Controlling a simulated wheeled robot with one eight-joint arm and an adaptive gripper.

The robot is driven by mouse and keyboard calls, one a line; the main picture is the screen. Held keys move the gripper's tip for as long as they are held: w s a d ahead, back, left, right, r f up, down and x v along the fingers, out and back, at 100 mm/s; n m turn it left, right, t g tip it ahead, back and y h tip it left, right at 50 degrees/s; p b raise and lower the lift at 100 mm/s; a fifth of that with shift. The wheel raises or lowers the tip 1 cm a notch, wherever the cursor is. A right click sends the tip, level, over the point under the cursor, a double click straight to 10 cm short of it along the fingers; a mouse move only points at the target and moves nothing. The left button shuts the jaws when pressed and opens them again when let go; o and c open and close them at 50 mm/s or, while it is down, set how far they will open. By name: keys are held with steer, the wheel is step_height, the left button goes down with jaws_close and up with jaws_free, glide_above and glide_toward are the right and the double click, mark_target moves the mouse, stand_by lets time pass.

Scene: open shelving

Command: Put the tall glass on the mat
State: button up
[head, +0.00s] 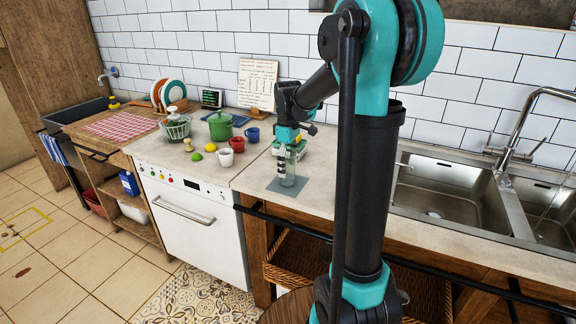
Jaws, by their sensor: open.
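The tall glass (289,171) is a pale greenish, see-through upright shape at the middle of the head view. Its base shows over the grey-blue mat (287,191), which lies flat near the counter's front edge. My gripper (284,159) points down at the glass, with its jaws open. A finger overlaps the glass's left side in the picture. I cannot tell whether the finger touches it. The glass's upper part is partly hidden by my gripper.
A white mug (225,157), a blue mug (252,135), a red mug (238,144) and a green pot (220,126) stand to the left. A double sink (440,190) is at the right, behind my arm. Bare counter surrounds the mat.

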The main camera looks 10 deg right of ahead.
steer(key=shift+r, duration=0.1)
step_height(320, 180, up, 12)
stand_by(0.5)
